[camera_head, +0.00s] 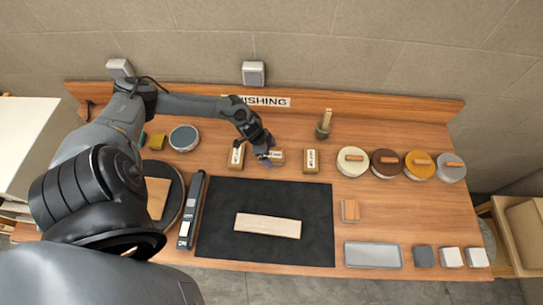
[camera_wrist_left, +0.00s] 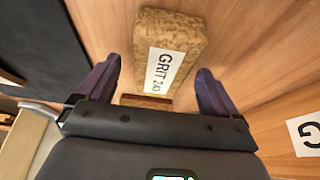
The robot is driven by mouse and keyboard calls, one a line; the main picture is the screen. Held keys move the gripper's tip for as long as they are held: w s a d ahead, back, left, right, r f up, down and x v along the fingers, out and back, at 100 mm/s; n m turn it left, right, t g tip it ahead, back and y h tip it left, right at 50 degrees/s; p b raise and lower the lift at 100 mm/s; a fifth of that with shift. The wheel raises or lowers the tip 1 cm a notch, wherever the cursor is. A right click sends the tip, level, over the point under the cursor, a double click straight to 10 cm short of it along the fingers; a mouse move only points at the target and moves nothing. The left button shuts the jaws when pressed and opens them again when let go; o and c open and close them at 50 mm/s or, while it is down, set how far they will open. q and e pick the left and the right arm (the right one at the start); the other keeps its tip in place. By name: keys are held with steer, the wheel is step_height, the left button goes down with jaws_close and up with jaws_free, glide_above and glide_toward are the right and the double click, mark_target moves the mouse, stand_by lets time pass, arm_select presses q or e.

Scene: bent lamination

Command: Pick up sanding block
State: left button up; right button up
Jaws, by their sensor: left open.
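A tan, cork-like sanding block labelled "GRIT 240" (camera_wrist_left: 170,50) lies on the wooden bench in the left wrist view. My left gripper (camera_wrist_left: 155,95) is open, with one purple-grey finger on each side of the block's near end. The jaws are not closed on it. In the head view my left gripper (camera_head: 264,153) is low at the middle block (camera_head: 277,156) of a row of three, covering part of it. The other two blocks, left (camera_head: 236,157) and right (camera_head: 311,160), stand clear; their labels are too small to read. My right gripper is not in view.
A black mat (camera_head: 220,240) with a pale wood strip (camera_head: 267,226) lies in front. A brush in a holder (camera_head: 323,125) stands behind right. Several round discs (camera_head: 352,161) line the right side. A grey tray (camera_head: 372,255) sits front right.

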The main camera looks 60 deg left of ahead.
arm_select(q)
steer(key=shift+f, duration=0.2)
stand_by(0.3)
steer(key=c, duration=1.1)
